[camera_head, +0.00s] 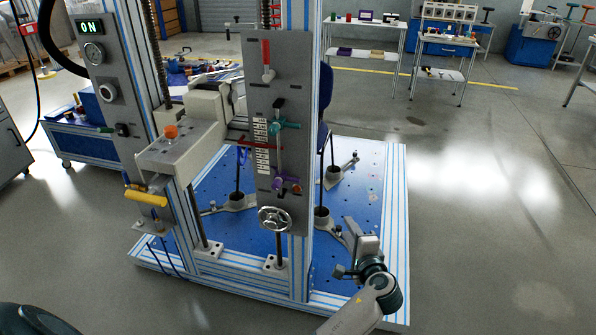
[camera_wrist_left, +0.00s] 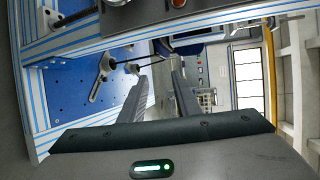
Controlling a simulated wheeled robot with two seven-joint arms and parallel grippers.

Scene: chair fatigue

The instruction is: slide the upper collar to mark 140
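The upper collar (camera_head: 277,125) is teal and sits on an upright rod on the front panel (camera_head: 295,80) of the test machine. A column of white scale labels (camera_head: 262,146) stands left of the rod; their numbers are too small to read. A purple lower collar (camera_head: 279,184) sits further down. My left gripper (camera_head: 352,250) is below and right of the panel, over the front right of the base, well apart from both collars. In the left wrist view its two fingers (camera_wrist_left: 160,82) are spread with nothing between them. My right gripper is not in view.
A handwheel (camera_head: 274,218) sticks out below the panel. A grey block with an orange knob (camera_head: 170,131) juts out to its left. A striped upright (camera_head: 302,260) borders the panel. Chair legs (camera_head: 333,175) rest on the blue base plate (camera_head: 365,205). The floor to the right is clear.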

